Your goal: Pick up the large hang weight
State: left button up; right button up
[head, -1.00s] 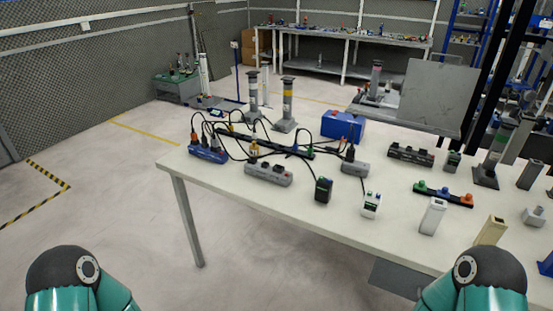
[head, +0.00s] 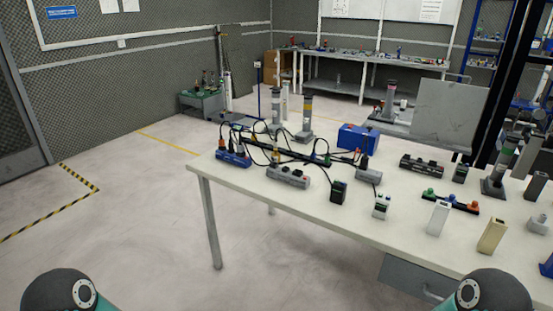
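I cannot make out for certain which thing is the large hang weight. Tall grey cylinders on bases are in the head view: one with a yellow band (head: 305,118) and a greyer one (head: 276,108) beyond the white table (head: 290,213). Another dark-based cylinder with a green band (head: 500,165) stands upright on the table's right part. Neither gripper shows; only rounded parts of my arms are at the bottom corners.
The table holds power strips with cables (head: 289,177), a blue box (head: 358,138), a black strip (head: 422,167) and small blocks (head: 438,218). A green cart (head: 207,103) stands by the left wall. The floor (head: 130,230) left of the table is clear.

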aim_at(275, 156)
jog(key=u, duration=0.05)
jog(key=i, duration=0.9)
jog(key=z, duration=0.1)
jog(key=k, duration=0.6)
jog(key=u, duration=0.3)
jog(key=i, duration=1.25)
jog(key=u, duration=0.3)
